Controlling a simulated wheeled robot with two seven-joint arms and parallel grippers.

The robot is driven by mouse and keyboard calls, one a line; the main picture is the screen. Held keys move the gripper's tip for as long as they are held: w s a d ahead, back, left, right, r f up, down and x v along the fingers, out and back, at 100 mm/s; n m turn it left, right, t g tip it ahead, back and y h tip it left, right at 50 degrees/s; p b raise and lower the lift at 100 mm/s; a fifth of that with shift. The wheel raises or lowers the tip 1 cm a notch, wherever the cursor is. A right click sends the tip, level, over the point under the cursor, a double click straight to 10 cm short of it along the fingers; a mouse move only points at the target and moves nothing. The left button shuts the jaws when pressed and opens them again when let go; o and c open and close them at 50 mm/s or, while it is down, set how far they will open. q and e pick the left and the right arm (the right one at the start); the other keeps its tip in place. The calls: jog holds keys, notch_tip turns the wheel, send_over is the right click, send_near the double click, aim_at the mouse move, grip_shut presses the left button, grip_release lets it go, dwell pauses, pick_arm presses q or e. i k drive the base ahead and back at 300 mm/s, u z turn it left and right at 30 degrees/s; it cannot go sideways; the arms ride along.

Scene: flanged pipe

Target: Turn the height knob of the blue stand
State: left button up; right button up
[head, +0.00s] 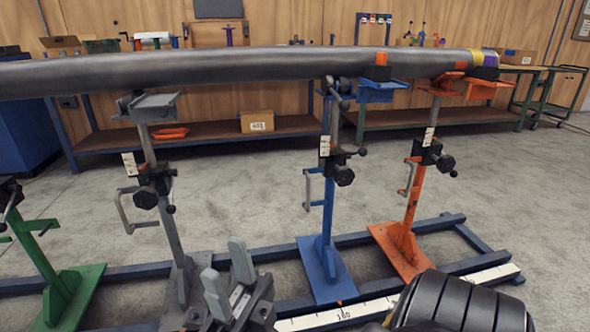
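The blue stand (327,215) stands upright right of the middle, its foot on the floor rails and its blue head (380,90) under the pipe. A round black knob (344,177) sits on the clamp of its post. A black lever with a ball end (361,152) is just above the knob. My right gripper (224,257) is at the bottom, left of and lower in the picture than the knob. Its two grey fingers are apart with nothing seen between them. It is clear of the knob. My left gripper is not in view.
A long dark pipe (200,72) crosses above the stands. The grey stand (172,230) is to the left and the orange stand (408,215) to the right, with similar knobs. A green stand (55,265) is far left. Blue rails (120,272) and a white scale (345,314) lie low.

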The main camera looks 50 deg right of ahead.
aim_at(344, 176)
jog(key=i, duration=0.85)
jog(key=z, duration=0.95)
jog(key=i, duration=0.45)
jog(key=z, duration=0.5)
